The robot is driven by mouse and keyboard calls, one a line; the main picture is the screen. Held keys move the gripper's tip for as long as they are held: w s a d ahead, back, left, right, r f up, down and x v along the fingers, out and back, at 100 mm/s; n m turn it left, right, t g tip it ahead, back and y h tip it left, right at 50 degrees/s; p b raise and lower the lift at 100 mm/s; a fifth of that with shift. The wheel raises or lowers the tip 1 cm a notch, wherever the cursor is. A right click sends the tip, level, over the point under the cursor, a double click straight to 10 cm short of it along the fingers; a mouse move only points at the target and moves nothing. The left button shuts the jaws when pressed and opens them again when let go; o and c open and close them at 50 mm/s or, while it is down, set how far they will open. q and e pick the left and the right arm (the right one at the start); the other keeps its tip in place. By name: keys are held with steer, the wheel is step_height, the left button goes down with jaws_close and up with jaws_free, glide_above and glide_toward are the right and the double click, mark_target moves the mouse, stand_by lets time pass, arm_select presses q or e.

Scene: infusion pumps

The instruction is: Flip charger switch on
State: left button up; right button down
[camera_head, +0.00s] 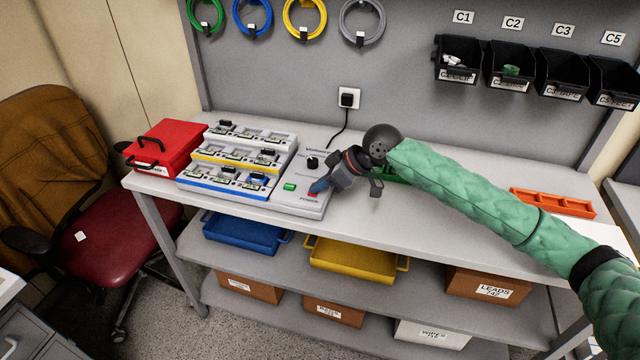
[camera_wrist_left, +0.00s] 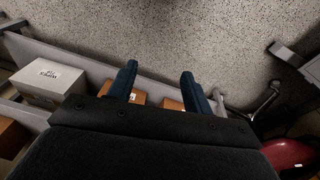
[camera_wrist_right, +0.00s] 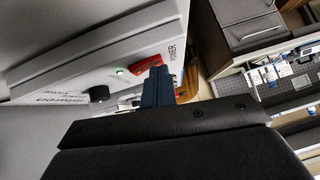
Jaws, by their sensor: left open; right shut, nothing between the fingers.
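The charger (camera_head: 292,206) is a pale unit on the bench with battery bays at left and a control panel at right. Its red power switch (camera_head: 313,194) sits at the panel's front edge, marked POWER; it also shows in the right wrist view (camera_wrist_right: 146,65). A bright green light (camera_head: 289,187) is left of the switch, and a black knob (camera_head: 312,162) is farther back. My right gripper (camera_head: 319,186) is shut and empty, its blue fingertips right at the switch; contact is unclear. The switch's position is hard to tell. My left gripper (camera_wrist_left: 160,80) is open and empty, away from the charger.
A red case (camera_head: 165,148) stands left of the charger. A cable runs to the wall socket (camera_head: 348,98). An orange tray (camera_head: 552,203) lies at the bench's right. Blue (camera_head: 240,235) and yellow (camera_head: 355,262) trays are on the shelf below. The bench front is mostly clear.

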steer(key=shift+w+d+r+p, duration=0.2)
steer(key=shift+w+p, duration=0.1)
steer(key=shift+w, duration=0.35)
arm_select(q)
steer(key=shift+r, duration=0.35)
steer(key=shift+f, duration=0.15)
steer(key=s+f+p, duration=0.3)
steer(key=f+p, duration=0.1)
steer(key=f, duration=1.3)
arm_select(e)
steer(key=r, duration=0.4)
steer(key=shift+s+a, duration=0.1)
steer(key=shift+s, duration=0.15)
steer(key=shift+d+b, duration=0.2)
steer(key=shift+b, duration=0.25)
steer(key=shift+b+v, duration=0.3)
steer(key=shift+v, duration=0.45)
arm_select(q)
step_height(320, 180, up, 13)
steer(key=w+d+b, duration=0.1)
steer(key=w+b, duration=0.1)
steer(key=shift+w, duration=0.2)
arm_select(e)
steer(key=s+v, duration=0.1)
steer(key=v, duration=0.7)
steer(key=shift+s+a, duration=0.2)
steer(key=shift+s, duration=0.15)
steer(key=shift+r, duration=0.1)
